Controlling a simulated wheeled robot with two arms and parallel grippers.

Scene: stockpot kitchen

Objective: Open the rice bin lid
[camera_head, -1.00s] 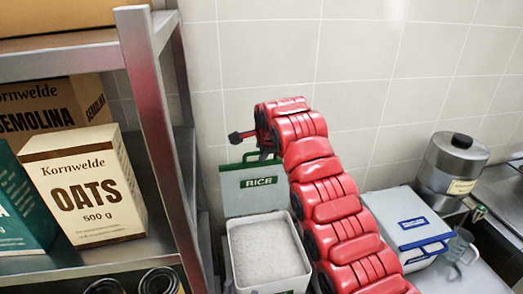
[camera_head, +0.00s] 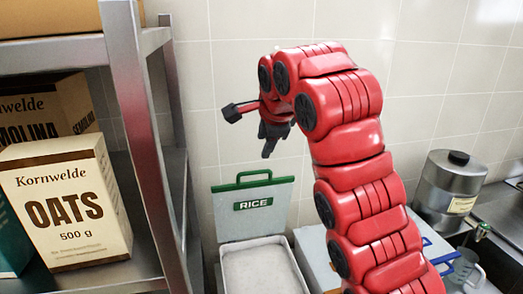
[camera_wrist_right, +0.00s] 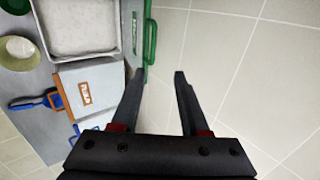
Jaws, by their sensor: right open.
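The rice bin (camera_head: 232,285) stands low by the wall, full of white grains. Its grey lid (camera_head: 245,222), with a green RICE label and green handle, stands raised upright at the back of the bin. My right gripper (camera_head: 272,140) is above the lid handle, apart from it, pointing down. In the right wrist view the bin (camera_wrist_right: 115,50) is at the upper left and the green handle (camera_wrist_right: 151,40) lies just beyond the fingertips. The right gripper (camera_wrist_right: 160,75) is open with nothing between its fingers. My left gripper is not in view.
A metal shelf (camera_head: 140,140) with an oats box (camera_head: 68,205) stands at the left. A white bin with blue trim stands right of the rice bin, partly behind my arm. A steel pot (camera_head: 450,185) stands at the right. The tiled wall is close behind.

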